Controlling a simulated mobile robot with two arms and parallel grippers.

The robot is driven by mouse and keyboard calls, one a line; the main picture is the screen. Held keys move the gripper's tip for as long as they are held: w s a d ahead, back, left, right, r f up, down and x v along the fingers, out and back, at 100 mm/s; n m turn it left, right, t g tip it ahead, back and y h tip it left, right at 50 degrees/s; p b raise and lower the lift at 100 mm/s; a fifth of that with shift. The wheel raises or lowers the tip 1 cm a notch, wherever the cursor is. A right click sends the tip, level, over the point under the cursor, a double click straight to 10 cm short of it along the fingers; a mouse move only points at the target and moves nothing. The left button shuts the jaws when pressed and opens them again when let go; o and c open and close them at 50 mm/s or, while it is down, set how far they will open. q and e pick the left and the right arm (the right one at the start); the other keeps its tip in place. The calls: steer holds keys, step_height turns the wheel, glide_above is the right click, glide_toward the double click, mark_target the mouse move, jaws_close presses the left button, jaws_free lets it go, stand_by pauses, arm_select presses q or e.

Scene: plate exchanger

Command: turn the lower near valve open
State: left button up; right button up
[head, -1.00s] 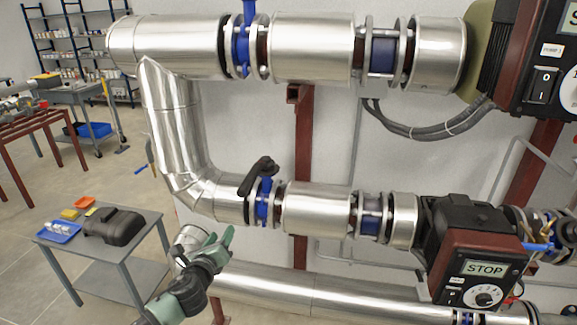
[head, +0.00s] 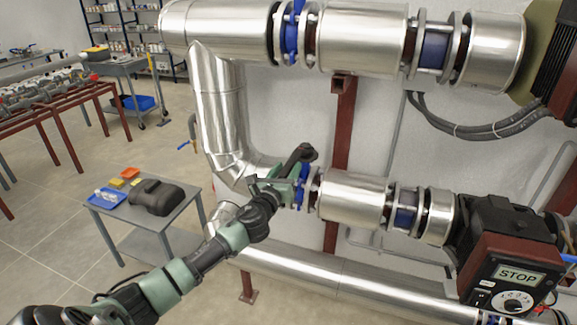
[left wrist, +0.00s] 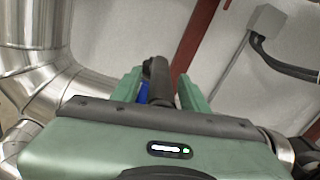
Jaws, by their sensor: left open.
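The lower near valve has a black lever handle (head: 300,154) and a blue body (head: 301,187) between pipe flanges. The handle slants up and to the right in the head view. My left gripper (head: 284,186) is at the valve, just below and left of the handle. In the left wrist view the green fingers (left wrist: 161,92) are open, and the black handle (left wrist: 158,75) stands between them with a bit of blue behind. I cannot tell whether the fingers touch it. My right gripper is out of view.
An upper pipe with a blue valve (head: 291,30) runs above. A pump with a STOP display (head: 517,276) is at the lower right. A lower pipe (head: 340,275) runs beneath the valve. A small grey table (head: 178,219) with a black case stands at the left.

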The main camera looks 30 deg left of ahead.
arm_select(q)
steer(key=shift+w, duration=0.55)
jaws_close()
stand_by(1.1)
